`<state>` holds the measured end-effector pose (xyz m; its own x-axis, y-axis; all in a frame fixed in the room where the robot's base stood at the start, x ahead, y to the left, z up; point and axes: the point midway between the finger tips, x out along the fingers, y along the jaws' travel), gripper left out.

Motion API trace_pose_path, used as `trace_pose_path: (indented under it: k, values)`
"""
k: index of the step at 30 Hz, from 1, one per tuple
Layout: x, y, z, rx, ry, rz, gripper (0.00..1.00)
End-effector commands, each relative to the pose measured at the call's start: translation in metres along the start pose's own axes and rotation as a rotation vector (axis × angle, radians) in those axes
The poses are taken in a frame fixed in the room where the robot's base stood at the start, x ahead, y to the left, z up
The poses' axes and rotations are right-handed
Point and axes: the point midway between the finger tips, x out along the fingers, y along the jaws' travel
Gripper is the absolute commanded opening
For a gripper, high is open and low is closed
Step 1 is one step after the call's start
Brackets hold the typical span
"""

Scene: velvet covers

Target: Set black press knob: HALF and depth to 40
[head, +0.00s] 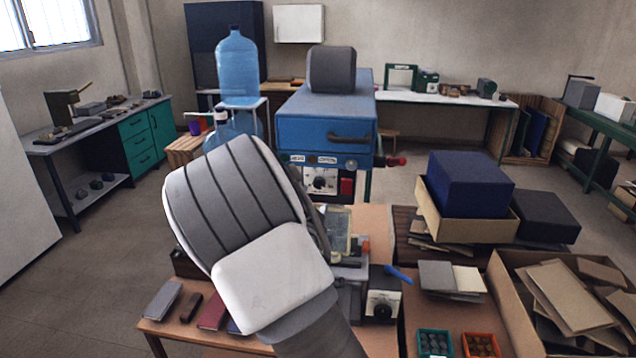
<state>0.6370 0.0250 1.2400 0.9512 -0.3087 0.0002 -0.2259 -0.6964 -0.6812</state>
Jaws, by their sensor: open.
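A small black control box (383,292) stands at the right of the press on the near wooden table. Its front has a white dial plate with a black knob (382,310); the markings are too small to read. The press (348,262) is a grey machine, mostly hidden behind my arm. A blue lever (400,274) sticks out above the box. I cannot make out a depth scale or its setting. My large white and grey arm fills the middle of the view, left of the knob. My gripper's fingers are not visible, hidden by the arm.
A blue oven (327,132) with its own dial (320,181) stands behind the table. Sample books (162,300) lie at the table's left front. Right are grey and cream sheets (450,277), green (434,343) and orange (481,345) trays and a cardboard box (510,300). Floor at left is clear.

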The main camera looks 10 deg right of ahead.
Motion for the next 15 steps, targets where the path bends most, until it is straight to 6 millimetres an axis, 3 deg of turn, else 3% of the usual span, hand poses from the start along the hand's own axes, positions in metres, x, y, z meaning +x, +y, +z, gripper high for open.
trace_pose_path:
  k: [6, 15]
  values:
    - [0.043, -0.001, -0.002, -0.002, 0.002, 0.000, 0.72]
    - [0.076, 0.000, -0.001, 0.000, 0.001, 0.001, 0.72]
